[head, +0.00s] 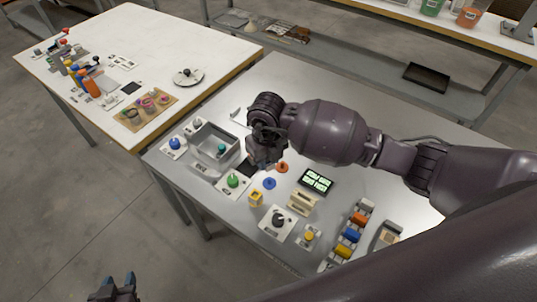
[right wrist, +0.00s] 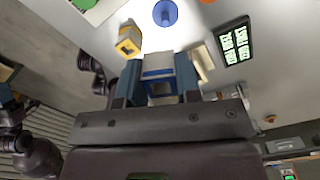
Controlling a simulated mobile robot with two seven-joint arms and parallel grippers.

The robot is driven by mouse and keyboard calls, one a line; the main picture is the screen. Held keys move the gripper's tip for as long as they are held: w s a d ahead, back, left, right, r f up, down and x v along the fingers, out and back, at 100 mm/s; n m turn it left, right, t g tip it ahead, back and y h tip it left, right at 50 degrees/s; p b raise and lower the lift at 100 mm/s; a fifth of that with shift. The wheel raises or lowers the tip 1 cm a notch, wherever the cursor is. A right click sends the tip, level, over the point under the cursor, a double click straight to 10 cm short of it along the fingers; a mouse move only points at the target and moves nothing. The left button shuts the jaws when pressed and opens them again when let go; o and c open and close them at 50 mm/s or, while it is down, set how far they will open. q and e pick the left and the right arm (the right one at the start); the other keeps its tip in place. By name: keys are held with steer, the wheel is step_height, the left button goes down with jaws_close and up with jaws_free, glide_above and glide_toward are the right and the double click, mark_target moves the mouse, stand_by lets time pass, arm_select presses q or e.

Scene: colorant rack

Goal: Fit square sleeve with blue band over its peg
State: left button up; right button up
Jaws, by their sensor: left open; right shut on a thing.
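My right gripper (right wrist: 158,80) is shut on a pale square sleeve with a blue band (right wrist: 160,73); its square opening shows between the fingers. In the head view this gripper (head: 262,155) hangs over the table beside the grey bin, and the sleeve is hidden there. A round blue base (head: 269,183) lies on the table to the lower right of the gripper. It also shows in the right wrist view (right wrist: 165,13), apart from the sleeve; a small peg seems to stand on it. My left gripper (head: 114,288) is open and empty at the lower left, off the table.
A yellow-banded sleeve (head: 256,198) stands near the blue base. An orange round base (head: 281,167), a green knob plate (head: 233,181), a lit display (head: 316,181) and a cream block (head: 301,202) crowd around. The grey bin (head: 215,146) is to the left.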

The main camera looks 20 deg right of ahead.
mark_target(269, 169)
steer(key=shift+w+d+f, duration=0.15)
steer(key=shift+w+d, duration=0.05)
steer(key=shift+d, duration=0.05)
steer(key=shift+w+d, duration=0.1)
steer(key=shift+w, duration=0.1)
steer(key=shift+f+b, duration=1.95)
steer(key=shift+f, duration=0.95)
steer(key=shift+f+b, duration=0.55)
steer(key=shift+f, duration=0.45)
steer(key=shift+f+b, duration=0.5)
steer(key=shift+f, duration=0.45)
